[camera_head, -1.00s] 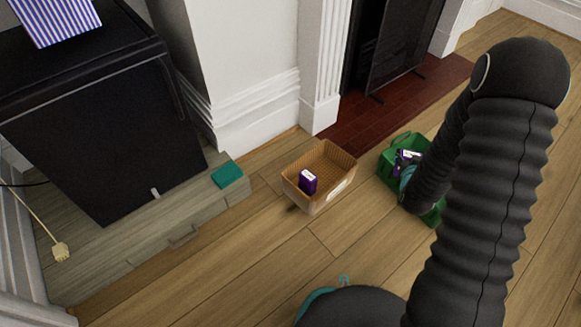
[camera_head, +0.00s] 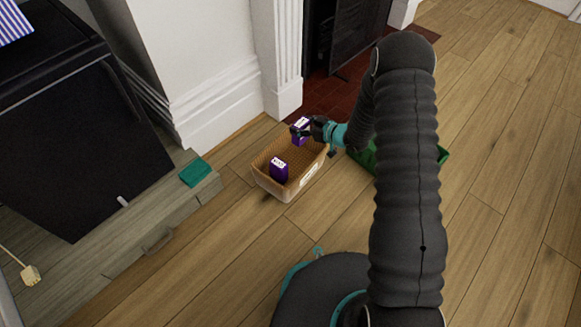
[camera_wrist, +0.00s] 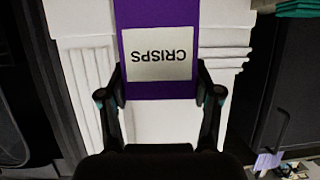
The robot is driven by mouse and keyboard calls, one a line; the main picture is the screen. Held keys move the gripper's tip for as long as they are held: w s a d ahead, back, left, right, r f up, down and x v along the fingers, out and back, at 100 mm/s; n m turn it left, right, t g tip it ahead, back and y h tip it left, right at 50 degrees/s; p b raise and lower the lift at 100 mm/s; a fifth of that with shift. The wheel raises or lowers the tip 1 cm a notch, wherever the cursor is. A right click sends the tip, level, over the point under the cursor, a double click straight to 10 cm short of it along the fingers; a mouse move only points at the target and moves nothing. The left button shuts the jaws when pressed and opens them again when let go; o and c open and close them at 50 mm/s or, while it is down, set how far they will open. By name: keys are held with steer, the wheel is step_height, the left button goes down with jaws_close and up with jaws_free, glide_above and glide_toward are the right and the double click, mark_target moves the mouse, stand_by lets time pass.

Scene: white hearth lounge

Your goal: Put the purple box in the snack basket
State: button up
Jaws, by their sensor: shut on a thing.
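A purple box (camera_head: 300,130) with a white label is in my gripper (camera_head: 305,131), held above the far right part of the tan snack basket (camera_head: 263,183). In the wrist view the same purple box (camera_wrist: 158,88) shows a label reading CRISPS, with my gripper's fingers (camera_wrist: 160,97) shut on its two sides. Another purple box (camera_head: 279,170) with a white label stands inside the basket near its front left. My arm partly hides the green crate (camera_head: 362,157) on the floor to the right of the basket.
A dark cabinet (camera_head: 75,130) stands at the left on a low wooden platform, with a teal item (camera_head: 195,172) lying on the platform. The white fireplace surround (camera_head: 215,100) and red brick hearth (camera_head: 325,93) lie behind the basket. The wooden floor in front is clear.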

steer(key=shift+a+f, duration=0.1)
steer(key=shift+f, duration=0.4)
steer(key=shift+f+b, duration=0.9)
steer(key=shift+f, duration=3.8)
steer(key=shift+f, duration=0.15)
steer(key=o, duration=1.1)
steer(key=shift+o, duration=0.2)
